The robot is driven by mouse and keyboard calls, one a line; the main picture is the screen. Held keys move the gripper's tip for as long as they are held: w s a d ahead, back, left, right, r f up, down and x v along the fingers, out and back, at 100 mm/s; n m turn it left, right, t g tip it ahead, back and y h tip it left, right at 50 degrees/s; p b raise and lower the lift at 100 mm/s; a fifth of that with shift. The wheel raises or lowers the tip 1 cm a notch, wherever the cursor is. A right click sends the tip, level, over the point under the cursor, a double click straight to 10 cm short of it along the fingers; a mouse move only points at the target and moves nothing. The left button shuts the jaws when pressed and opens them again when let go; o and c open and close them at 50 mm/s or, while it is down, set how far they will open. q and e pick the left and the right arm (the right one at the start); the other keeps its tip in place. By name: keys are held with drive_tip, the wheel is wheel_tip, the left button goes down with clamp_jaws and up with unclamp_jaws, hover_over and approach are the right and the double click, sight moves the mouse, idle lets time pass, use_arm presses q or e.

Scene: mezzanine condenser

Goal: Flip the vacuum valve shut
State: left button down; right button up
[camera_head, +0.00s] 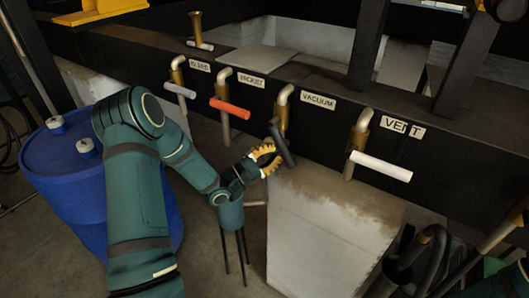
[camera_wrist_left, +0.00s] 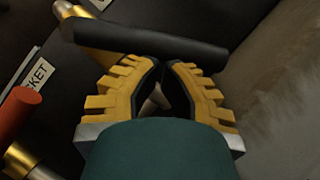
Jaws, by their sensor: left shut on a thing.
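The vacuum valve (camera_head: 281,118) is a brass pipe with a black lever handle, beside the VACUUM label (camera_head: 318,101) on the dark beam. Its black handle (camera_head: 284,149) slants steeply down to the right in the head view. My left gripper (camera_head: 270,156), with yellow ridged fingers, is shut on this handle. In the left wrist view the black handle (camera_wrist_left: 150,40) crosses in front of the fingertips (camera_wrist_left: 160,75). The exact contact is partly hidden between the fingers. My right gripper is not in view.
Similar valves stand along the beam: one with a pale grey handle (camera_head: 180,90), one with a red handle (camera_head: 230,107) and the vent valve with a white handle (camera_head: 381,166). A pale block (camera_head: 325,235) stands just below the vacuum valve. A blue drum (camera_head: 60,175) is at left.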

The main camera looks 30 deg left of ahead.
sight(289, 163)
use_arm(q)
drive_tip(key=n, duration=0.1)
drive_tip(key=d+n+t, duration=0.1)
drive_tip(key=shift+s+d+r+n+y, duration=0.1)
drive_tip(key=shift+d+r+n+y, duration=0.05)
drive_tip(key=shift+d+n+y, duration=0.15)
drive_tip(key=n+t, duration=0.1)
drive_tip(key=d+n+y, duration=0.1)
drive_tip(key=shift+d+r+n+t+p, duration=0.1)
drive_tip(key=shift+r+n+t+p, duration=0.2)
drive_tip(key=shift+r+t, duration=0.1)
drive_tip(key=n+t+y, duration=0.1)
drive_tip(key=n, duration=0.1)
drive_tip(key=d+r+n+t+y, duration=0.1)
drive_tip(key=n+y, duration=0.1)
drive_tip(key=n, duration=0.1)
drive_tip(key=d+r+n+t+y, duration=0.1)
drive_tip(key=n, duration=0.1)
drive_tip(key=shift+s+d+y+p, duration=0.1)
drive_tip(key=shift+d+y+p, duration=0.15)
drive_tip(key=shift+y+p, duration=0.05)
drive_tip(key=shift+d+r+n, duration=0.2)
drive_tip(key=shift+d+r, duration=0.1)
drive_tip(key=shift+r, duration=0.3)
drive_tip(key=shift+d+r+n, duration=0.2)
drive_tip(key=shift+d+r, duration=0.1)
drive_tip(key=shift+r, duration=0.25)
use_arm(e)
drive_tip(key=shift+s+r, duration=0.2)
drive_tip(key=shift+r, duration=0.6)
